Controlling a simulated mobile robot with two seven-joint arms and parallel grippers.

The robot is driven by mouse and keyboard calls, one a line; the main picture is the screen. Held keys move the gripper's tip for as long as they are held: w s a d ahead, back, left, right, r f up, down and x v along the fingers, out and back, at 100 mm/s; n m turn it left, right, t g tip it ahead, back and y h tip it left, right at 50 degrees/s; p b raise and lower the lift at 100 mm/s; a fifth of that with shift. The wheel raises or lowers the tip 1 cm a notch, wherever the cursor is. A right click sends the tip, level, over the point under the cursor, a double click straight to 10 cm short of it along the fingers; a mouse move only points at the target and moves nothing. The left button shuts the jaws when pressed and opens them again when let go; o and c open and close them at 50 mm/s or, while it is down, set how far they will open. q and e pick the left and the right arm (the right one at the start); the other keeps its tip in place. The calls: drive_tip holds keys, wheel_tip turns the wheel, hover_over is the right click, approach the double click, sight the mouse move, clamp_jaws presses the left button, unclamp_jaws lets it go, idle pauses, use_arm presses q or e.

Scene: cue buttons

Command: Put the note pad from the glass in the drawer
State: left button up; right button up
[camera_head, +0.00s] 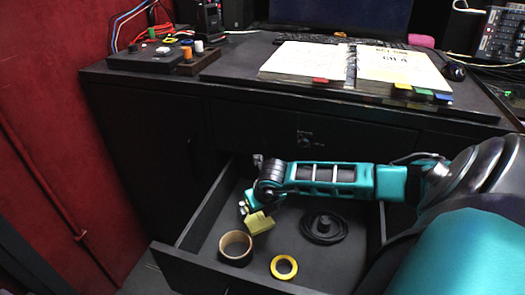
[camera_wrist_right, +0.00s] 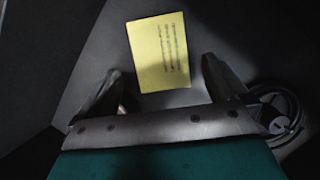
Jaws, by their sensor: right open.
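The yellow note pad (camera_head: 260,223) is inside the open drawer (camera_head: 185,265), below my right gripper (camera_head: 247,209). In the right wrist view the note pad (camera_wrist_right: 160,50) shows lines of small print. My right gripper (camera_wrist_right: 162,68) is open there, with a finger on each side of the pad's near end and visible gaps between. I cannot tell whether the pad lies flat on the drawer floor. No glass is recognisable in these frames. My left gripper is not in view.
The drawer also holds a tape roll (camera_head: 236,247), a yellow ring-shaped roll (camera_head: 284,267) and a coiled black cable (camera_head: 324,228). On the desk (camera_head: 235,65) above are an open binder (camera_head: 310,60), a button box (camera_head: 150,58) and a mouse (camera_head: 454,71).

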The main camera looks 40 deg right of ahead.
drive_tip(key=d+p+v, duration=0.1)
drive_tip(key=v, duration=0.6)
drive_tip(key=shift+a+r+p, duration=0.3)
drive_tip(key=shift+a+p, duration=0.1)
drive_tip(key=shift+a, duration=0.15)
drive_tip(key=shift+s, duration=0.1)
